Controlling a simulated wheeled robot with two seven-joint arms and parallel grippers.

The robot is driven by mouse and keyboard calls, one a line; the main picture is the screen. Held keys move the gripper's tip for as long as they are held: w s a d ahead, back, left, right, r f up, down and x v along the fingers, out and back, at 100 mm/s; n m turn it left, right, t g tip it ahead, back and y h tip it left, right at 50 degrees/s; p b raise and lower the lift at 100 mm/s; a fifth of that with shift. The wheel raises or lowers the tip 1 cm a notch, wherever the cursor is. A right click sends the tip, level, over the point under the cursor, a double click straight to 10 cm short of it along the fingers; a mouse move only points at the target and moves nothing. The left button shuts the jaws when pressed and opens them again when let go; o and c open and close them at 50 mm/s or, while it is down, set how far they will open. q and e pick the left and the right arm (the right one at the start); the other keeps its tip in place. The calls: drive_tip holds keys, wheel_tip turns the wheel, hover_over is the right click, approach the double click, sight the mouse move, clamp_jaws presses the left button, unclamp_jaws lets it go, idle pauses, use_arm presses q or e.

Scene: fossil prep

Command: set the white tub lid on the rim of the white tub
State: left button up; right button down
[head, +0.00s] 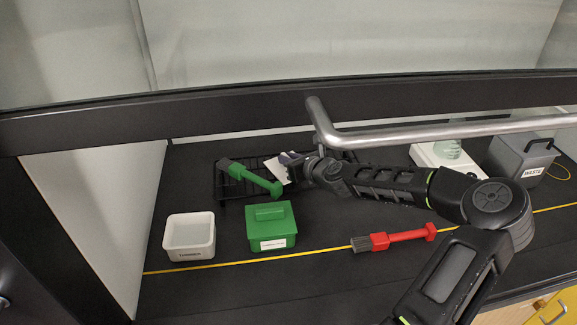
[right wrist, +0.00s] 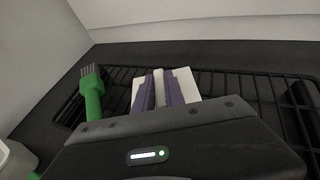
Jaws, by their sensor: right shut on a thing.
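The white tub lid (head: 277,169) is at the black wire rack, partly hidden by my right gripper (head: 290,160). In the right wrist view the lid (right wrist: 188,84) shows behind the fingers. My right gripper (right wrist: 162,92) is shut on the lid's raised white grip. I cannot tell whether the lid still touches the rack. The gripper is behind and to the right of the tub. My left gripper is not in view.
A green brush (head: 249,178) lies on the wire rack (head: 220,188). A green lidded box (head: 271,237) stands right of the tub. A red brush (head: 393,239) lies farther right. A grey waste bin (head: 520,160) stands at the right. A metal rail (head: 430,131) crosses above my right arm.

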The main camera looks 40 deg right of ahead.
idle(0.5)
wheel_tip(320, 180, up, 10)
drive_tip(key=shift+r, duration=0.1)
idle(0.4)
idle(0.4)
drive_tip(key=c, duration=2)
unclamp_jaws()
clamp_jaws()
drive_tip(key=shift+a, duration=0.1)
